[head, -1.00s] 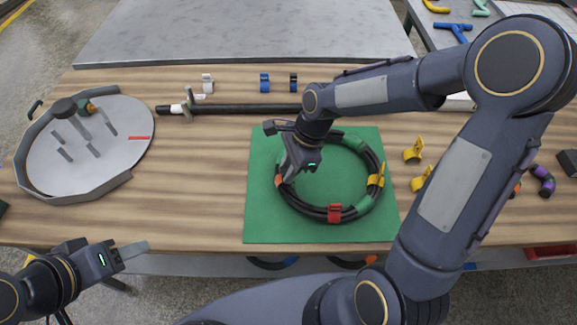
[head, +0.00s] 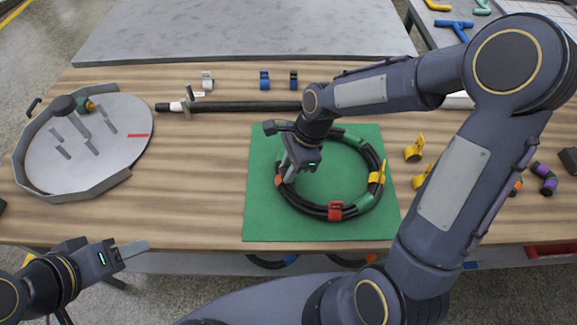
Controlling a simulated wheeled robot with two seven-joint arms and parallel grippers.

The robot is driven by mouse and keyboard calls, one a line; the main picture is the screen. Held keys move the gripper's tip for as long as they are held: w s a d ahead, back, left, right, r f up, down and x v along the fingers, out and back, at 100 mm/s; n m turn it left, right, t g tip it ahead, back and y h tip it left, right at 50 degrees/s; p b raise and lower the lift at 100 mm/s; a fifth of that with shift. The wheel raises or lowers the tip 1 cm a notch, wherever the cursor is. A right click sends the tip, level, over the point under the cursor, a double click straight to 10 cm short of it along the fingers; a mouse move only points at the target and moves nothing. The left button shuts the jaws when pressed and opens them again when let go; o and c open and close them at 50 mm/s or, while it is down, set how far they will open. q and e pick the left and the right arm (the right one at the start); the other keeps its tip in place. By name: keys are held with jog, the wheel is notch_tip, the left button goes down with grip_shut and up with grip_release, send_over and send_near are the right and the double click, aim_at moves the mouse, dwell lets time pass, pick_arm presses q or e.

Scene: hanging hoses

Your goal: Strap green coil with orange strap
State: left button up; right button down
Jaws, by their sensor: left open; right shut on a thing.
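The green coil (head: 365,201), a black hose ring with green sections, lies on a green mat (head: 262,222). A red strap (head: 335,211) sits on its near side and a yellow strap (head: 377,177) on its right side. An orange strap (head: 279,181) shows at the coil's left side, partly hidden by my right gripper (head: 286,170). That gripper points down there, shut on the orange strap; whether the strap is fully around the hose cannot be told. My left gripper (head: 134,250) is open and empty off the table's front edge, at lower left.
A round grey tray (head: 60,170) with pegs stands at the left. A black rod (head: 245,108) lies behind the mat. White (head: 207,81) and blue (head: 264,81) clips stand at the back, and yellow clips (head: 413,149) right of the mat. My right arm hangs over the mat's right side.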

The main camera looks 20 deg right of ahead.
jog(key=shift+f, duration=0.2)
jog(key=c, duration=1.2)
grip_release()
jog(key=shift+o, duration=0.2)
jog(key=shift+r, duration=0.1)
jog(key=v, duration=0.7)
jog(key=shift+r, duration=0.35)
jog(key=shift+s+d, duration=0.1)
jog(key=shift+d, duration=0.05)
